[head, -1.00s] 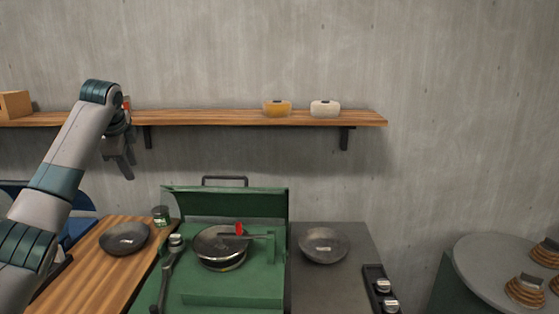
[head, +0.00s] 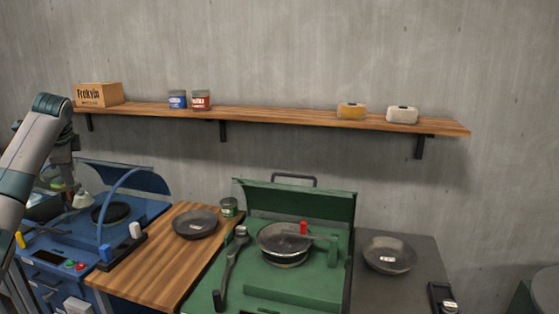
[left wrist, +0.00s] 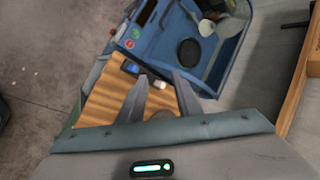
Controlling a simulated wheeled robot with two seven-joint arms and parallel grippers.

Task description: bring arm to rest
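My left arm comes in from the left in the head view, with the left gripper (head: 66,178) hanging in front of the wall, left of the wooden counter. In the left wrist view the two fingers of the left gripper (left wrist: 161,88) stand apart with nothing between them. A dark bowl (head: 195,224) sits on the wooden counter (head: 160,262). A round metal pan (head: 284,240) sits on the green machine (head: 300,284). Another dark bowl (head: 389,256) sits on the grey counter (head: 400,290). My right gripper is not in view.
A blue station (head: 68,258) with a curved hood is at the left, also seen in the left wrist view (left wrist: 165,45). A wall shelf (head: 275,115) holds a box (head: 98,95), two cans and two small containers.

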